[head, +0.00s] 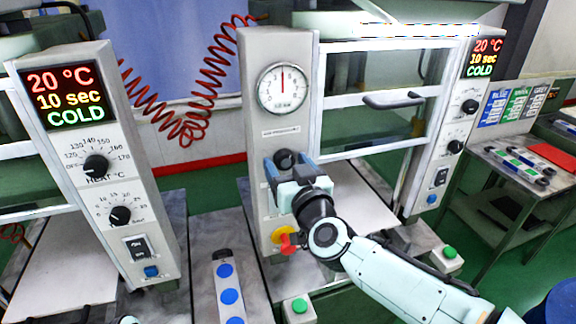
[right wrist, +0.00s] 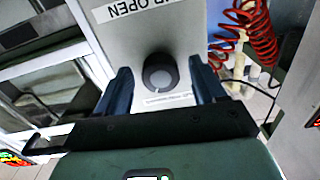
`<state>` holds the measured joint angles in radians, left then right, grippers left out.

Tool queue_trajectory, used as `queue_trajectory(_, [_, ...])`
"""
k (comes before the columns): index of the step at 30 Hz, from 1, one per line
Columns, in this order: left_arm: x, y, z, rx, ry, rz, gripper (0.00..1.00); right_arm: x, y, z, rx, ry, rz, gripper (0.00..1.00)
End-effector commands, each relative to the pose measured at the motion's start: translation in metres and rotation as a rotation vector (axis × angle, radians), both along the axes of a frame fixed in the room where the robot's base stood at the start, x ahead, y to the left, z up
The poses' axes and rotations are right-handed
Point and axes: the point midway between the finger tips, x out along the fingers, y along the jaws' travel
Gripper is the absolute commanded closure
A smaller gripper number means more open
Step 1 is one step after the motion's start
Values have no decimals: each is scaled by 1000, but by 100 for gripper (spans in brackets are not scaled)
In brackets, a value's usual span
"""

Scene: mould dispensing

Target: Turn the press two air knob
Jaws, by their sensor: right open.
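The black air knob (head: 284,158) sits on the grey middle column (head: 262,110), below a round pressure gauge (head: 283,86) and a small label. My right gripper (head: 289,166) is open at the front of this column, with its two blue fingers on either side of the knob. In the right wrist view the knob (right wrist: 160,72) shows between the spread fingers (right wrist: 160,80), with visible gaps on both sides. I cannot tell how deep the fingertips reach along the knob. My left gripper is not in view.
A red and yellow stop knob (head: 286,240) sits lower on the column, close to my right arm. Control panels (head: 95,150) (head: 455,125) stand left and right, both reading COLD. A red coiled hose (head: 190,110) hangs behind. A press handle (head: 393,101) juts out right of the column.

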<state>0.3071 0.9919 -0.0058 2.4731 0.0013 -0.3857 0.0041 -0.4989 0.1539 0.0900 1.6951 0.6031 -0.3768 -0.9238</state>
Motion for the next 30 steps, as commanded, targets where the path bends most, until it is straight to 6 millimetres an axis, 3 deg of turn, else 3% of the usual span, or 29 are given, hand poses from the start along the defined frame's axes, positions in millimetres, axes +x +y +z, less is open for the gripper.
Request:
queue_trajectory(2, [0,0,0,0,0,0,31,0,0,0,0,0,0,31])
queue_trajectory(7, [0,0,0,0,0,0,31,0,0,0,0,0,0,83])
queue_trajectory(8, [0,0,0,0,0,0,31,0,0,0,0,0,0,87])
queue_trajectory(20, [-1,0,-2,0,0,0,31,0,0,0,62,20,0,87])
queue_trajectory(30, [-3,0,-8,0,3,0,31,-1,1,-1,302,99,1,86])
